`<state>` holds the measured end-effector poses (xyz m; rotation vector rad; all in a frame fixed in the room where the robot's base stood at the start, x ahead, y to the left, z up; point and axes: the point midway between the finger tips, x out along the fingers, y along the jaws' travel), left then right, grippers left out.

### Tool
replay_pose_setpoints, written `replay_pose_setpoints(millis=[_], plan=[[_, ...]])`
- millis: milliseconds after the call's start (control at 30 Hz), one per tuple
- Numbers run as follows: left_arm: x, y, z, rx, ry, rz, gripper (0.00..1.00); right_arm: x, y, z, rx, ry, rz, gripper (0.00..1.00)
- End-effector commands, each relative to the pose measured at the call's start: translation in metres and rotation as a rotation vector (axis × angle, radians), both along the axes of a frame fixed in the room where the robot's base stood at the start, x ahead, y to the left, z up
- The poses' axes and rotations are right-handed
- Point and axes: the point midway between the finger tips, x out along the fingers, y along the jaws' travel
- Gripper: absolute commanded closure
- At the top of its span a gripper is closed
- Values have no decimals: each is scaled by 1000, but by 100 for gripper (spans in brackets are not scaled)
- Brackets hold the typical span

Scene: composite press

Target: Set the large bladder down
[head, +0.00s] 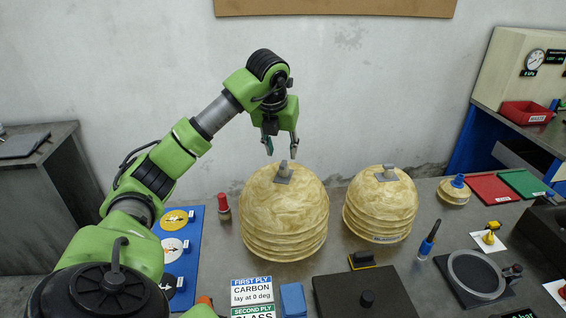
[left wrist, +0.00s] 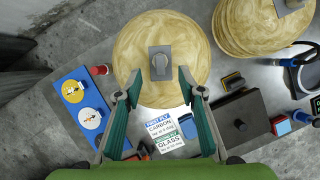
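The large bladder (head: 284,218), a cream, marbled dome with ribbed lower sides, rests on the grey table in the middle of the head view. A grey block with a knob (head: 284,173) is on its top. My left gripper (head: 282,148) is above the knob, fingers pointing down, open and empty. In the left wrist view the bladder (left wrist: 135,55) is at the top centre, its knob (left wrist: 160,65) just beyond the open fingertips (left wrist: 159,82). Nothing visible touches the bladder but the table. My right gripper is in neither view.
A similar smaller bladder (head: 380,205) stands close on the right. A red-capped bottle (head: 223,207) and a blue board (head: 195,250) are on the left. Ply signs (head: 252,290), a dark plate (head: 360,295) and a ring fixture (head: 477,274) lie in front. Red and green trays are at right.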

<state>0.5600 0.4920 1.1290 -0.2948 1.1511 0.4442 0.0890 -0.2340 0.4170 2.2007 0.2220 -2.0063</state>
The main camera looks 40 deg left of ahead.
Motion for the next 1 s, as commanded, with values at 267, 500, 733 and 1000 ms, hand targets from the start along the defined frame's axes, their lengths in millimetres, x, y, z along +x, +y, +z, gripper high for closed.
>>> replay_pose_setpoints(millis=[267,500,733,1000], plan=[[-11,-6,31,0,-1,0,64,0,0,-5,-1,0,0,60],[-13,-7,34,0,1,1,64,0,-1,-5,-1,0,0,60],[-13,-7,34,0,0,1,64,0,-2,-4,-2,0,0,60],[-12,-6,46,0,0,1,64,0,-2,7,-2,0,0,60]])
